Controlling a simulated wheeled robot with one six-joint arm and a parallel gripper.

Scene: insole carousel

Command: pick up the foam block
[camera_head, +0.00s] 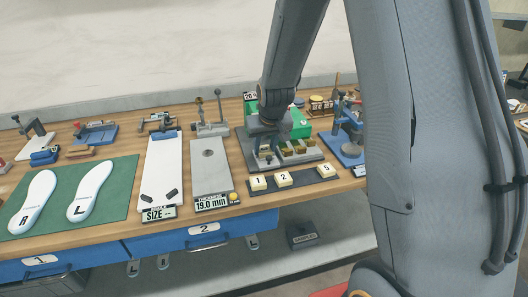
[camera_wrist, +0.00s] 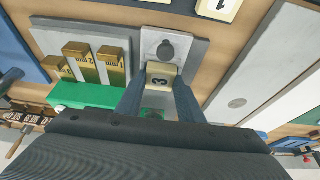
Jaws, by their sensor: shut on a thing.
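A pale block marked 3 (camera_wrist: 158,76), which looks like the foam block, sits between the two fingers of my gripper (camera_wrist: 158,92) in the wrist view. The fingers are shut on its sides. A grey plate with a round dark knob (camera_wrist: 165,48) lies just beyond it; I cannot tell whether the block touches that plate. In the head view my gripper (camera_head: 266,157) is low over a dark grey fixture plate (camera_head: 246,143), and the held block is hard to make out there. Pale blocks marked 1 (camera_head: 258,183) and 2 (camera_head: 284,179) sit on a dark strip in front.
Brass step blocks (camera_wrist: 112,67) stand close beside my gripper, with a green box (camera_wrist: 85,96) near them. A grey thickness plate (camera_head: 211,165) is to the left and a blue press (camera_head: 348,143) to the right. Two white insoles (camera_head: 90,190) lie on a green mat.

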